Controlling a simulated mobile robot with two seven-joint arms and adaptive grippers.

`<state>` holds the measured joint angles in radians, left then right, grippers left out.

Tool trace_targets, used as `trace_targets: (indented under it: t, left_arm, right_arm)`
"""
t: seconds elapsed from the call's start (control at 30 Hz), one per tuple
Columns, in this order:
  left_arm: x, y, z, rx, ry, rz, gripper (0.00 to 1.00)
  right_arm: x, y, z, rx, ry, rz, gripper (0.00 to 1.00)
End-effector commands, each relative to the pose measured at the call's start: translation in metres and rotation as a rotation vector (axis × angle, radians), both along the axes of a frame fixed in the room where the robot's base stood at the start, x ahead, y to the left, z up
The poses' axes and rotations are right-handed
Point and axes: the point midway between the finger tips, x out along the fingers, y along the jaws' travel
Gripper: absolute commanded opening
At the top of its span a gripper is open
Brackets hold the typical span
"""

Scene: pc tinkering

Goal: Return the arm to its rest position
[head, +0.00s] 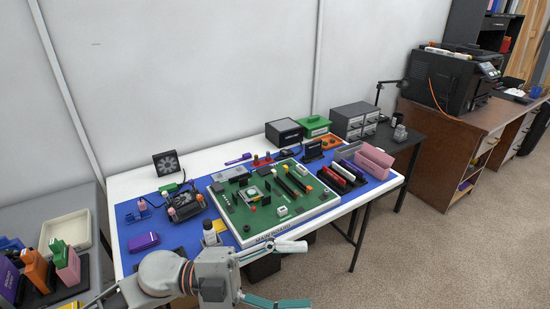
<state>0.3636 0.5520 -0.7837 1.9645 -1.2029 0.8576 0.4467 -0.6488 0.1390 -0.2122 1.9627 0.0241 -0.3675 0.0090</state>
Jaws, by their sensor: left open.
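My left arm (160,272) comes in from the bottom left. My left gripper (307,275) is open and empty, its two fingers spread wide and pointing right. It is in front of the worktable's near edge, and the upper finger shows just below the mainboard's front edge. The green mainboard (236,219) lies on the blue mat (125,240) with several parts on it. My right gripper is not in view.
A small white bottle (209,233) stands near the front edge, close behind my left gripper. A purple block (143,241) lies to its left. Side table at left holds a cream tray (68,232) and colored boxes (37,270). Floor at right is clear.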

Motion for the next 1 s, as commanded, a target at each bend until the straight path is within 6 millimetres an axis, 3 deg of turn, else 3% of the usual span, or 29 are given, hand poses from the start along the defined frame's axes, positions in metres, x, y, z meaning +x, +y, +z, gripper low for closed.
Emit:
trace_targets:
  t: [0.13, 0.23, 0.37, 0.43, 0.57, 0.7, 0.83, 1.0]
  left_arm:
    - [0.04, 0.015, 0.003, -0.212, 0.175, 0.273, 0.68]
    - [0.069, 0.041, -0.017, -0.296, 0.31, 0.477, 0.68]
    - [0.094, 0.088, -0.074, -0.336, 0.512, 0.755, 0.68]
    - [0.097, 0.116, -0.115, -0.327, 0.628, 0.896, 0.68]
    - [0.081, 0.161, -0.191, -0.27, 0.824, 1.109, 0.68]
    - [0.04, 0.198, -0.266, -0.176, 1.02, 1.28, 0.68]
    - [0.0, 0.221, -0.315, -0.095, 1.161, 1.379, 0.68]
    - [-0.034, 0.235, -0.346, -0.03, 1.256, 1.436, 0.68]
  right_arm:
    - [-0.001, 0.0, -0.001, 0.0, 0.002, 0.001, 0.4]
    - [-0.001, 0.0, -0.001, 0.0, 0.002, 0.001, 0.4]
    - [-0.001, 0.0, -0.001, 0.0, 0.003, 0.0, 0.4]
    - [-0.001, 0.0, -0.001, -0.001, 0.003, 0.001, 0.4]
    - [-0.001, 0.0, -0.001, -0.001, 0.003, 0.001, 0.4]
    - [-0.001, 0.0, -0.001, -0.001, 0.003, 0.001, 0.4]
    - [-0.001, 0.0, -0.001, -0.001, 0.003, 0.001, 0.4]
    - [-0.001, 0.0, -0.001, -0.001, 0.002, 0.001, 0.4]
